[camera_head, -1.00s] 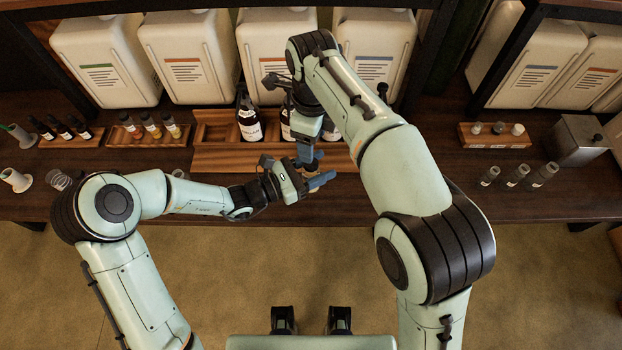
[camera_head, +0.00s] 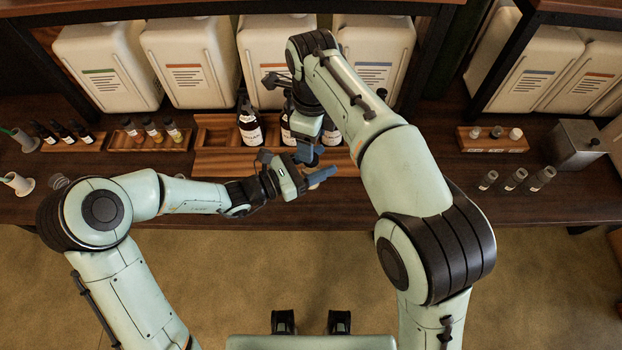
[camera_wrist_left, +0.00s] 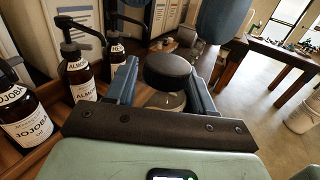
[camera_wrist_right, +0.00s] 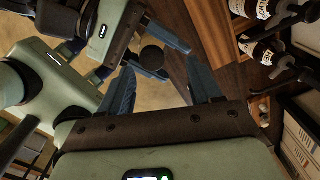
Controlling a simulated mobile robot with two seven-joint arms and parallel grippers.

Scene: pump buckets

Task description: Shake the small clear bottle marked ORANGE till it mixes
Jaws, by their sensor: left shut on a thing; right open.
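My left gripper (camera_head: 318,166) is shut on a small clear bottle with a round black cap (camera_wrist_left: 167,72). In the left wrist view the bottle's clear body (camera_wrist_left: 166,100) shows between the fingers, below the cap; no ORANGE marking can be read. The bottle is held in front of the wooden rack. The right wrist view shows the black cap (camera_wrist_right: 152,58) between my left gripper's fingers. My right gripper (camera_wrist_right: 163,85) is open and empty, close to the left gripper; in the head view its arm partly hides it.
Dark pump bottles (camera_head: 250,128) stand in a wooden rack (camera_head: 215,160) just behind. Small dropper bottles (camera_head: 152,130) stand in racks at left. Several small vials (camera_head: 514,180) and a metal box (camera_head: 578,143) stand at right. White canisters (camera_head: 188,60) line the back.

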